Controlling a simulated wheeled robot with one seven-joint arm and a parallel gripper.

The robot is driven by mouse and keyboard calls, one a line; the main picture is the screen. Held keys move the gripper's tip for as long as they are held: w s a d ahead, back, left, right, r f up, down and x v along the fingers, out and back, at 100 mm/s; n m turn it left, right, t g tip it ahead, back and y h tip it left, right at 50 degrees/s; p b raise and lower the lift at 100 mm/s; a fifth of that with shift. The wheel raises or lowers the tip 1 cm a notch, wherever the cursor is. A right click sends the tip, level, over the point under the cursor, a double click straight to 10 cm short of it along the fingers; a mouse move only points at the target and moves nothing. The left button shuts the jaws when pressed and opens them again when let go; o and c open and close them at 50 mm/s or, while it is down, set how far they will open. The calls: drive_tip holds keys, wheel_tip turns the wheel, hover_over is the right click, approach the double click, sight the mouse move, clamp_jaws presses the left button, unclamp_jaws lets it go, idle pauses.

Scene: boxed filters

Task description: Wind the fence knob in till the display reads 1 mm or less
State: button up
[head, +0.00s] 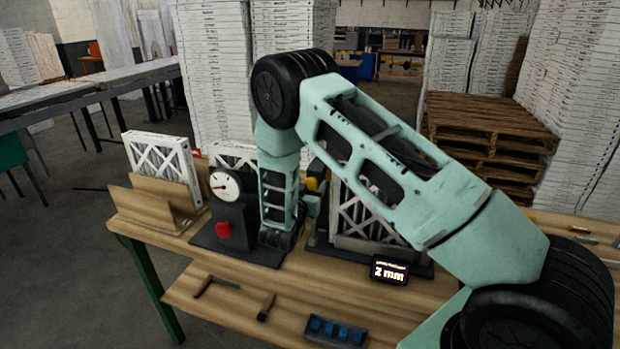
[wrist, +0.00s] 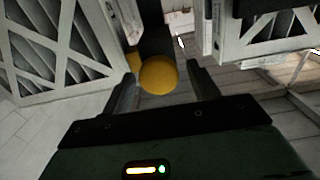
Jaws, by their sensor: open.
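The round yellow knob (wrist: 159,75) shows in the wrist view between the fingertips of my gripper (wrist: 164,84). My gripper is open, with one finger on each side of the knob and dark gaps showing beside it. I cannot tell how deep the knob sits between the fingers. In the head view a bit of yellow (head: 311,184) shows beside my arm, which hides most of the knob and gripper area. The small black display (head: 390,270) at the bench's front reads 2 mm. A white-framed filter (head: 368,215) stands upright behind the display.
A dial gauge (head: 225,185) with a red knob (head: 223,230) stands left of my arm. A wooden rack (head: 150,207) holds another filter (head: 165,165) at the bench's left. A blue-celled tray (head: 335,331) and hand tools lie on the lower shelf. Pallets (head: 488,135) are stacked behind.

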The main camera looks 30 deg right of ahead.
drive_tip(key=shift+w+d, duration=0.3)
drive_tip(key=shift+d, duration=0.1)
drive_tip(key=c, duration=0.9)
drive_tip(key=shift+c, duration=0.2)
drive_tip(key=shift+f+b, duration=0.15)
drive_tip(key=shift+b, duration=0.3)
